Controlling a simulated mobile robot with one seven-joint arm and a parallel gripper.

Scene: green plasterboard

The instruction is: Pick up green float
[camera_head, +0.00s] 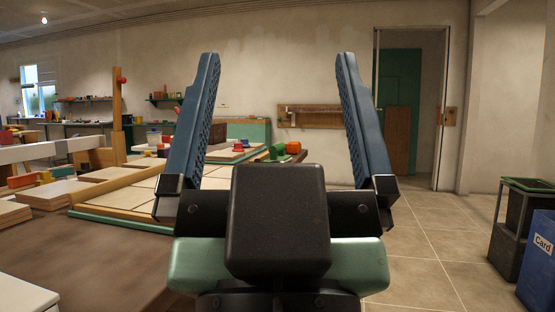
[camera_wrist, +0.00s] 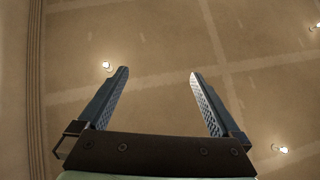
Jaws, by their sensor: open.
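My gripper (camera_head: 278,120) stands raised in the middle of the head view, its two blue ridged fingers wide apart. It also shows in the wrist view (camera_wrist: 160,85), open with nothing between the fingers. A small green object (camera_head: 277,151) sits on the workbench beyond my gripper, close beside an orange block. It may be the green float, but it is too small to tell. The wrist view shows no float, only a plain beige surface with small lights.
A workbench (camera_head: 95,262) with wooden boards fills the left side. An orange block (camera_head: 293,147) and a red piece (camera_head: 238,147) lie on it further back. A blue bin (camera_head: 537,262) stands at the far right. Tiled floor (camera_head: 440,235) is clear between bench and bin.

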